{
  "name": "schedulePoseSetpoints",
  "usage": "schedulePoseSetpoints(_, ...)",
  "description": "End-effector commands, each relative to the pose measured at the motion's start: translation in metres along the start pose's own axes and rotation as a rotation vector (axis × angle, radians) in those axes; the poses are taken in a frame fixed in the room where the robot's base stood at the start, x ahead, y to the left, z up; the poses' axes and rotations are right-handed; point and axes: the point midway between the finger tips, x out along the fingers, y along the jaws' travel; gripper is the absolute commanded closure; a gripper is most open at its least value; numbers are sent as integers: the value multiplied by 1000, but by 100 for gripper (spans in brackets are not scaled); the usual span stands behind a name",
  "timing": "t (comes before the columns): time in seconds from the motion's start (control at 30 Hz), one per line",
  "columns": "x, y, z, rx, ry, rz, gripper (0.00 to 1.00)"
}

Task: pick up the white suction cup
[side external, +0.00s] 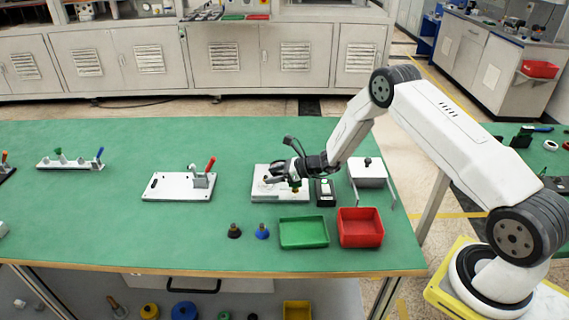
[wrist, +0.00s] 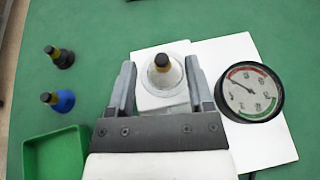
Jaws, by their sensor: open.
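The white suction cup (wrist: 163,78), with a dark and yellow stem, stands upright on a white surface in the wrist view. My gripper (wrist: 160,66) is open, with one finger to the left of the cup and one to the right. Gaps show between the fingers and the cup, so it is not gripped. In the side view my gripper (side external: 285,178) is low over the white plate (side external: 262,197). The cup is hard to make out there among the fingers.
A round gauge (wrist: 249,91) lies right of the cup. A black cup (wrist: 62,58) and a blue cup (wrist: 60,100) stand to the left. A green tray (side external: 304,245) and a red tray (side external: 361,240) sit near the table's front edge.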

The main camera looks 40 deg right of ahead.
Motion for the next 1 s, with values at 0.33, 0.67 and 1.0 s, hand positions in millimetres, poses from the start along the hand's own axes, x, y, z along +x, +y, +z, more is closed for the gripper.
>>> schedulePoseSetpoints(0.33, 33, -1, -2, -1, 0, 2, 33)
schedulePoseSetpoints(0.67, 48, -1, -2, 0, 0, 0, 33)
schedulePoseSetpoints(1.0, 47, -1, -2, 0, 0, 0, 33)
